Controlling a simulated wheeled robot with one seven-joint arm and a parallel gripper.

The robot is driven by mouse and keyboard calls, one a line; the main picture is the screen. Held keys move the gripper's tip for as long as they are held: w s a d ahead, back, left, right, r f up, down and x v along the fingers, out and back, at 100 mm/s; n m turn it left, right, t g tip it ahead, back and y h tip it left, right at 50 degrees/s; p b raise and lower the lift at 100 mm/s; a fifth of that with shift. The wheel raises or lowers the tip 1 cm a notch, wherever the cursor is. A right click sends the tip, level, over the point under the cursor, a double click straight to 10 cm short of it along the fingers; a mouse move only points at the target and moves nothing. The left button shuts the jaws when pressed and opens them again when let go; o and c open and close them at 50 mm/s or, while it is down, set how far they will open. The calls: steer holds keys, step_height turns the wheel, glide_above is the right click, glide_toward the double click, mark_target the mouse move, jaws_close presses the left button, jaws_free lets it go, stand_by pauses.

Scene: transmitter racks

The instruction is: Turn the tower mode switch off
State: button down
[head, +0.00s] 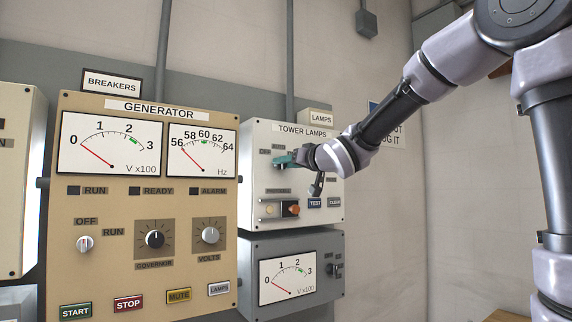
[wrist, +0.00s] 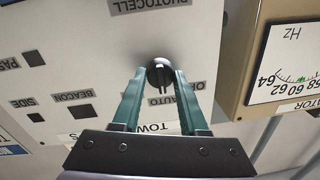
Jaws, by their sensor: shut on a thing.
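The cream tower lamps panel (head: 320,195) carries the tower mode switch, a round black knob (wrist: 160,72) with a raised grip. In the wrist view, which is upside down, the grip runs roughly up and down the picture. The knob sits beside partly hidden lettering, of which AUTO (wrist: 187,99) is readable. My gripper (head: 285,160) reaches the panel's upper left, and its hand hides the knob in the head view. Its green fingers (wrist: 159,76) are shut on the knob from both sides in the wrist view.
The generator panel (head: 150,290) stands close on the left. A grey meter box (head: 250,285) is underneath. Space to the right is open.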

steer(key=shift+n, duration=0.3)
steer(key=n, duration=0.9)
steer(key=shift+a+h, duration=0.1)
steer(key=shift+h, duration=0.3)
stand_by(0.3)
steer(key=shift+c, duration=2.2)
jaws_free()
steer(key=shift+s+r, duration=0.1)
